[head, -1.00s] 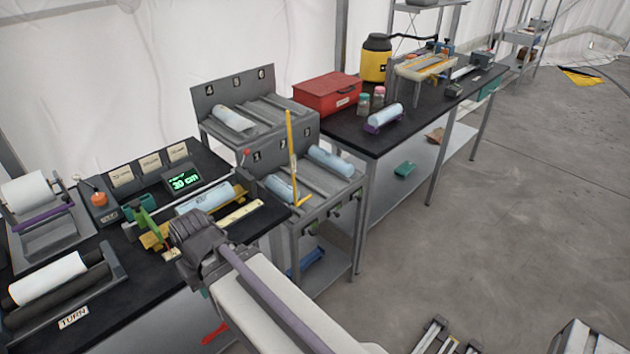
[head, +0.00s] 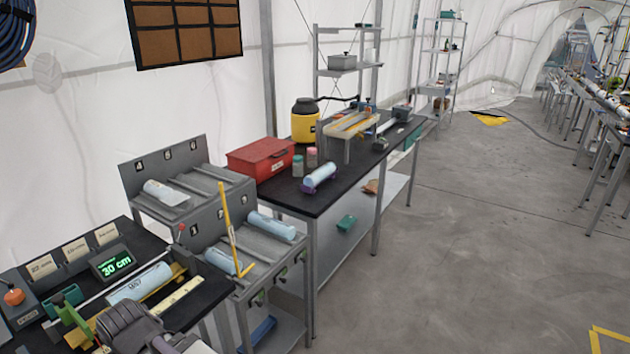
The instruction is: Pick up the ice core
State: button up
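A pale blue ice core (head: 140,283) with dark lettering lies in the measuring stand on the black bench at lower left. Other pale cores lie on the grey rack: one on the upper tier (head: 166,192), one on the lower tier at right (head: 271,226) and one lower left (head: 229,260). Which core is meant cannot be told. My gripper (head: 128,326) is at the bottom left, just in front of the measuring stand; its fingers are hidden, so its opening cannot be seen.
A yellow upright bar (head: 228,225) stands at the front of the rack. A red box (head: 260,158), small jars and a yellow-black vessel (head: 305,120) stand on the farther bench (head: 290,196). The grey floor to the right is open.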

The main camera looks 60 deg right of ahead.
jog(key=shift+o, duration=0.4)
jog(key=o, duration=1)
jog(key=shift+c, duration=0.2)
